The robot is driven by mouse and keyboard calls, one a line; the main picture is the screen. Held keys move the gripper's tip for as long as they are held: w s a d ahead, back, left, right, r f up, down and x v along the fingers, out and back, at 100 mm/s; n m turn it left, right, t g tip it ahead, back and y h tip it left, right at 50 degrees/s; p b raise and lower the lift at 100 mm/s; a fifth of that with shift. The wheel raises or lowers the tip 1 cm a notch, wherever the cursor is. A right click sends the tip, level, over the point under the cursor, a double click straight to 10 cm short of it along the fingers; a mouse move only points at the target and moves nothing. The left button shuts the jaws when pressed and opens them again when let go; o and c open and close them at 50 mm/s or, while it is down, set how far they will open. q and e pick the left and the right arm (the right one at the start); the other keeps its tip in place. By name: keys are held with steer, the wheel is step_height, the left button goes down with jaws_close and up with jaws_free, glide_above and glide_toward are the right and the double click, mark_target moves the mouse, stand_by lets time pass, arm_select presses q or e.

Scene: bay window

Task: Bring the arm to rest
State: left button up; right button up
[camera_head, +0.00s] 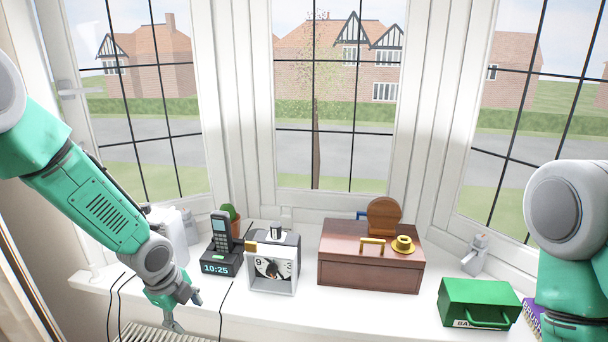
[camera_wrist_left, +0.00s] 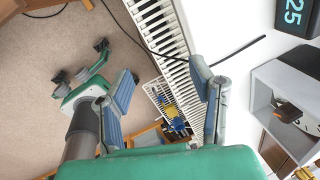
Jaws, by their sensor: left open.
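My left arm (camera_head: 97,203) comes in from the left in the head view and reaches down over the front left of the sill. Its gripper (camera_head: 186,312) is open and empty, near the sill's front edge, to the left of the clock box. In the left wrist view the two fingers (camera_wrist_left: 166,88) stand wide apart with nothing between them. Beyond them are the radiator and the floor. My right arm (camera_head: 572,235) shows at the right edge of the head view. Its gripper is out of view.
On the white sill (camera_head: 340,318) stand a phone on a clock dock (camera_head: 222,262), a clock box (camera_head: 273,265), a brown wooden box (camera_head: 370,272), a green box (camera_head: 478,302) and a small grey figure (camera_head: 475,257). A radiator (camera_wrist_left: 165,45) lies below the sill. Dark cables hang over the front edge.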

arm_select(q)
steer(key=s+d+f+n+g+b, duration=0.15)
steer(key=s+f+n+b, duration=0.3)
steer(key=s+f, duration=0.5)
steer(key=s+d+f+n+b, duration=0.35)
steer(key=s+f+n, duration=0.25)
steer(key=s+f, duration=0.35)
steer(key=s+a+f+n+b, duration=0.1)
steer(key=s+f+n+b, duration=0.1)
steer(key=s+n, duration=0.3)
steer(key=s+a+f+n+y+b, duration=0.1)
steer(key=s+a+f+n+b, duration=0.1)
steer(key=s, duration=0.6)
step_height(320, 180, down, 3)
steer(key=n+b, duration=0.1)
steer(key=n, duration=0.2)
steer(key=shift+s+r+b, duration=0.15)
steer(key=shift+s+b, duration=0.1)
steer(key=shift+b, duration=0.1)
